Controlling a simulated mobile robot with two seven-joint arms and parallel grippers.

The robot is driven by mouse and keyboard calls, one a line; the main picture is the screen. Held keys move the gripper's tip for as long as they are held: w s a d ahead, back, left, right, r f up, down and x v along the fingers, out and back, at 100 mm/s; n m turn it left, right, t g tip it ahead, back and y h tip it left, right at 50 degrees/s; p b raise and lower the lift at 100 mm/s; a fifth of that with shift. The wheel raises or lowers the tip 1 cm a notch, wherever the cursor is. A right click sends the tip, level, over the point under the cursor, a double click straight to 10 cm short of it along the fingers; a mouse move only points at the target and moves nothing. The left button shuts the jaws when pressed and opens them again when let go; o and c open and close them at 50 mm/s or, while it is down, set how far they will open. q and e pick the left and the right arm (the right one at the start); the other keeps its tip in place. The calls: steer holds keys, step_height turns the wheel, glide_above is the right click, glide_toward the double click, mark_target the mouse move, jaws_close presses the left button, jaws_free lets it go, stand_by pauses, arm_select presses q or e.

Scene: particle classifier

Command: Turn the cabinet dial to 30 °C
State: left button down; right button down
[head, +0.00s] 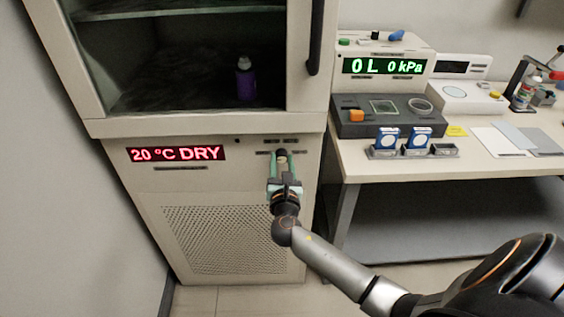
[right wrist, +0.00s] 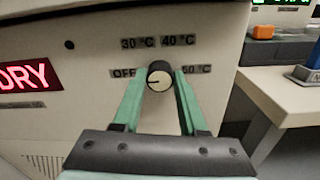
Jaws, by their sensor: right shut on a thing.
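The cabinet (head: 120,130) stands at the left, and its red display (head: 176,154) reads "20 °C DRY". The dial (right wrist: 160,76) is a small round knob with a black rim and a pale face. It sits on the front panel among the labels OFF, 30 °C, 40 °C and 50 °C. Its dark mark points left, toward the OFF side. My right gripper (head: 281,157) is at the dial, with its green fingers on either side, shut on it. In the right wrist view the fingers (right wrist: 160,88) flank the dial. My left gripper is out of view.
A purple bottle (head: 246,80) stands inside the cabinet behind the door. A lab bench (head: 380,175) to the right carries a device with a green "0 L 0 kPa" display (head: 385,66). A vertical black handle (head: 315,40) is above right of the dial.

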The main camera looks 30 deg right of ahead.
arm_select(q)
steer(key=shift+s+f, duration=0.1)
arm_select(e)
steer(key=shift+f+m+b, duration=0.1)
steer(key=shift+m+b, duration=0.25)
steer(key=shift+m, duration=0.25)
steer(key=shift+m+b, duration=0.6)
steer(key=shift+m, duration=0.5)
steer(key=shift+f+m+b, duration=0.1)
steer(key=shift+m+b, duration=0.35)
steer(key=shift+m, duration=0.95)
steer(key=shift+m+b, duration=0.75)
steer(key=shift+m, duration=0.15)
steer(key=shift+m+b, duration=0.55)
steer(key=shift+m, duration=0.55)
steer(key=shift+m+b, duration=0.3)
steer(key=shift+m, duration=0.3)
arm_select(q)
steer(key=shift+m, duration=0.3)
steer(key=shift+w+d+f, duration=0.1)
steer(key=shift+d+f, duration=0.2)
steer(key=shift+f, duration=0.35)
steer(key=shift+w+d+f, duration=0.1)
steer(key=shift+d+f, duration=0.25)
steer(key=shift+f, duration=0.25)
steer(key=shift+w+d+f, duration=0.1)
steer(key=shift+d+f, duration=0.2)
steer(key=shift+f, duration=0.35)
arm_select(e)
steer(key=shift+m, duration=0.3)
